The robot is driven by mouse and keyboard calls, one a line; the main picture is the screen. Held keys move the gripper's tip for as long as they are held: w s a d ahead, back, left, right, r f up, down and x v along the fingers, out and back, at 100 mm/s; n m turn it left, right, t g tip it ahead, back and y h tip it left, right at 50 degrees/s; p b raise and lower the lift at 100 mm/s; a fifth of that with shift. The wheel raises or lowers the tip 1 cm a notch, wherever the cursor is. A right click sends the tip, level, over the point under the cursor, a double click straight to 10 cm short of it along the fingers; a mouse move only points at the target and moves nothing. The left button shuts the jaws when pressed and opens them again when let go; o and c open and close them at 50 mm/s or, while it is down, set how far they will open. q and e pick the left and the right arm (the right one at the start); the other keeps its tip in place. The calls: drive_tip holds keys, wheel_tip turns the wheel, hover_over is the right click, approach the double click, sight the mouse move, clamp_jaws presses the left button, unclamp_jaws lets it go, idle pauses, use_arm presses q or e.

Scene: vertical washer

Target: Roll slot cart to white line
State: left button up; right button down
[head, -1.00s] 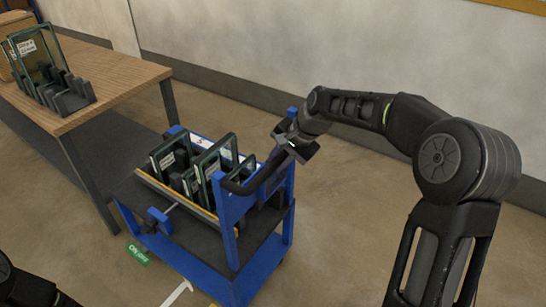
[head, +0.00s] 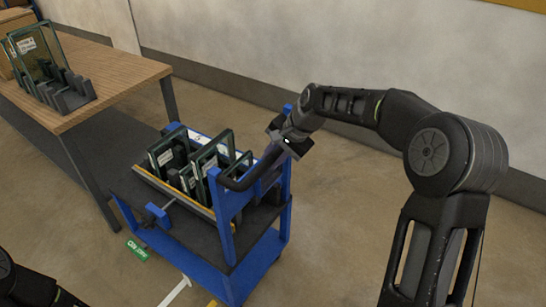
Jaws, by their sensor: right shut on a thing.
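A white line (head: 175,292) shows on the floor at the cart's near side, partly cut off by the frame's bottom edge. My left arm shows only as a dark part at the bottom left; its gripper is out of view.
A wooden table (head: 110,82) with a dark rack of glass panes (head: 40,58) stands at the left, close to the cart. A green floor label (head: 137,250) lies beside the cart. A wall runs behind. The floor at the right is clear.

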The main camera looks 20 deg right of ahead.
drive_tip(key=shift+w, duration=0.1)
drive_tip(key=shift+w+a+r+p, duration=0.15)
drive_tip(key=shift+w+a+p, duration=0.1)
drive_tip(key=shift+p, duration=0.1)
drive_tip(key=w+a, duration=0.1)
drive_tip(key=w+a+p, duration=0.1)
drive_tip(key=w+p, duration=0.1)
drive_tip(key=w, duration=0.1)
drive_tip(key=shift+w+a, duration=0.1)
drive_tip(key=shift+a, duration=0.3)
idle(0.5)
drive_tip(key=c, duration=1)
unclamp_jaws()
